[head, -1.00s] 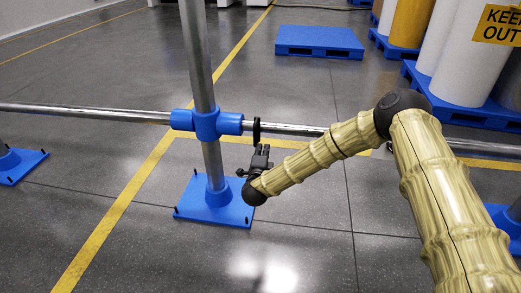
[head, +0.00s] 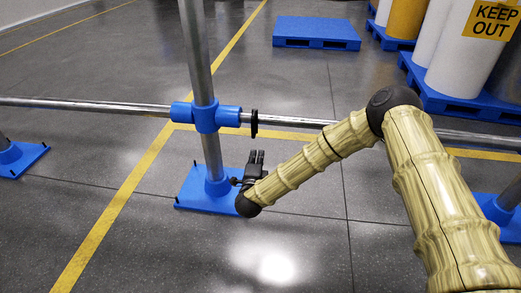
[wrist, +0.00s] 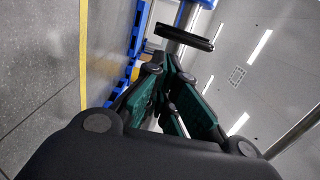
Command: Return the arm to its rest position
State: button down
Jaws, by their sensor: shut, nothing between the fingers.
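My gripper (head: 256,157) is at the end of my arm, in front of the blue base plate of the metal post in the head view. Its fingers point up and it is below the horizontal rail. In the wrist view my gripper (wrist: 172,75) is shut, with nothing between its fingers. A black ring (head: 254,123) sits around the rail just above the fingertips. It also shows in the wrist view (wrist: 184,38), beyond the fingers and apart from them.
A metal post (head: 196,55) with a blue joint (head: 206,117) carries the long horizontal rail (head: 80,104). Blue base plates (head: 190,190) stand on the floor. A blue pallet (head: 316,31) and white drums (head: 470,66) are behind the rail. The floor at front left is clear.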

jog(key=s+d+f+n+g+y, duration=0.2)
jog(key=s+d+f+n+g, duration=0.3)
jog(key=s+f, duration=0.6)
jog(key=s+d+f+n+g+y, duration=0.1)
jog(key=s+f+n+g+y, duration=0.2)
jog(key=s+f+n, duration=0.7)
jog(key=s+d+n+g+h, duration=0.1)
jog(key=s+d+g, duration=0.2)
jog(key=s+d, duration=0.55)
jog(key=s+d+n+g+h, duration=0.15)
jog(key=s+d+g, duration=0.25)
jog(key=s, duration=1)
jog(key=s+d+n+g+h, duration=0.1)
jog(key=s+d+g, duration=0.2)
jog(key=s+d, duration=0.55)
notch_tip(320, 180, up, 32)
jog(key=s+a+p, duration=0.2)
jog(key=p, duration=3.2)
jog(key=shift+a+r, duration=0.25)
